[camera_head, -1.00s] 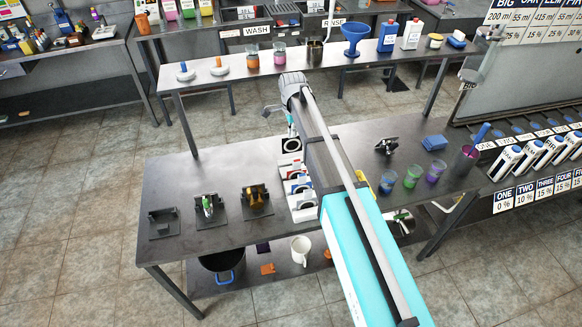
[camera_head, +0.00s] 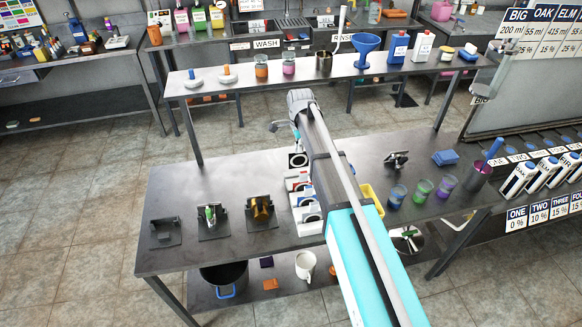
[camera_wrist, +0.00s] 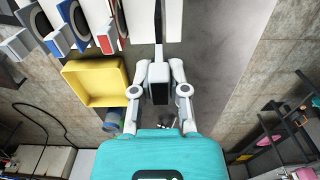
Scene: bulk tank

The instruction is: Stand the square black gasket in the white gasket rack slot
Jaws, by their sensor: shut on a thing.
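The white gasket rack (camera_head: 309,228) stands on the near table, left of my arm, with several pale and coloured pieces in a row. It also shows at the upper left of the wrist view, with blue and red plates and dark round faces. In the wrist view my gripper (camera_wrist: 159,68) is shut over the rack's end. A thin dark upright edge (camera_wrist: 158,28) lies ahead of the fingers between two white parts; it looks like the square black gasket seen edge-on. Its lower part and its seating are hidden. In the head view my arm hides the fingers.
A yellow tray (camera_wrist: 95,82) lies beside the rack. Cups (camera_head: 422,190) stand right of my arm. Dark fixtures (camera_head: 212,222) stand at the table's left. Behind is a shelf table (camera_head: 213,83) with bottles and a blue funnel.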

